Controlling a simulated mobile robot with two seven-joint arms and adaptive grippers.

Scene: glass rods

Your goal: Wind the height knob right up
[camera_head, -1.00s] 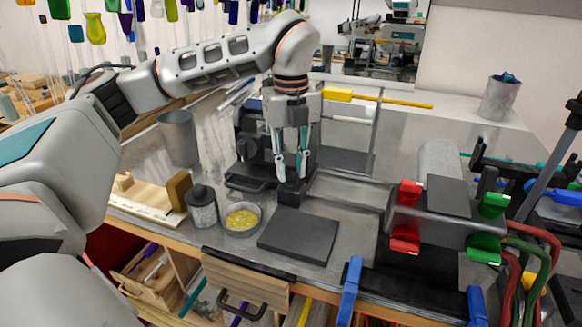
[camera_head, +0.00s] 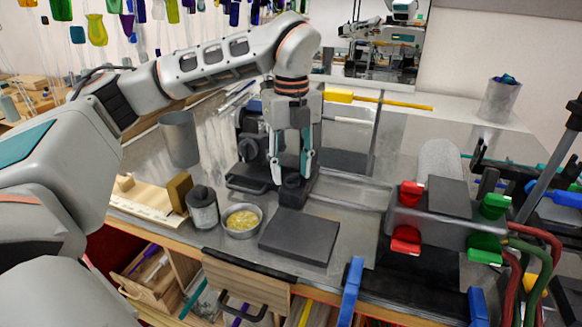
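My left gripper (camera_head: 291,170) points straight down over a black device (camera_head: 250,135) on the metal bench. The gripper and wrist hide part of the device. My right gripper is not in view.
A dark flat plate (camera_head: 299,237), a bowl of yellow bits (camera_head: 242,221) and a lidded jar (camera_head: 202,208) sit in front. A metal cup (camera_head: 180,138) stands left. A torch-like unit with red and green knobs (camera_head: 435,212) stands right. A yellow rod (camera_head: 406,104) lies behind.

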